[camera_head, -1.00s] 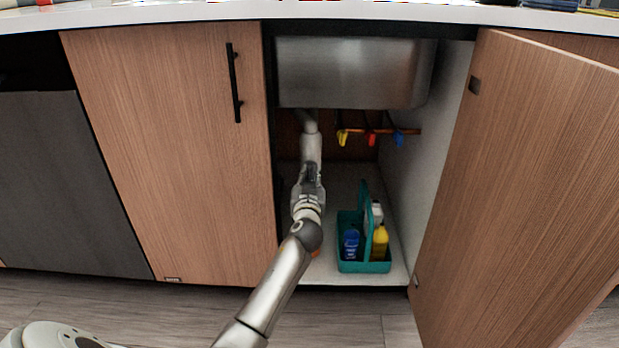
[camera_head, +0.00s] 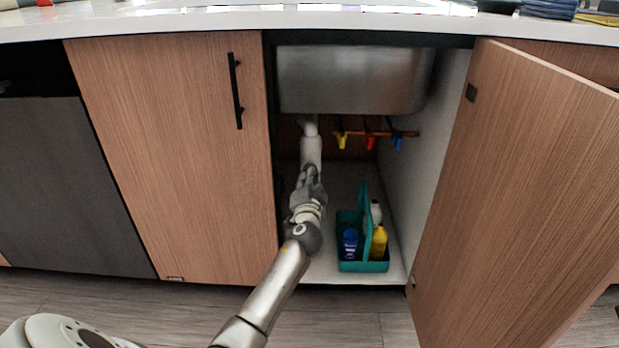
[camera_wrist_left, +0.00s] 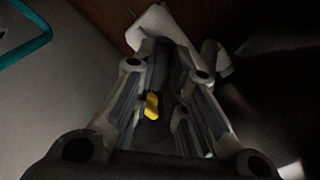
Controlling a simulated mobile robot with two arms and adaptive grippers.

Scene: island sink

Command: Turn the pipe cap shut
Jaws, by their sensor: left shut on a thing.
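The white drain pipe (camera_head: 310,148) hangs below the steel sink inside the open cabinet. My left gripper (camera_head: 310,176) reaches in from below and is at the lower end of this pipe. The left wrist view also shows the gripper (camera_wrist_left: 168,80), with its two fingers closed around a dark rounded part at the pipe's end, the pipe cap (camera_wrist_left: 160,62). The white pipe (camera_wrist_left: 160,27) shows behind it. A small yellow piece (camera_wrist_left: 152,106) shows between the fingers. In the head view the fingers and wrist mostly hide the cap. My right gripper is not in view.
A teal caddy (camera_head: 363,266) with bottles stands on the cabinet floor, right of my arm. Red, yellow and blue valve handles (camera_head: 370,142) hang at the back right. The right door (camera_head: 520,190) stands open; the left door (camera_head: 170,160) is closed. The sink (camera_head: 350,80) is above.

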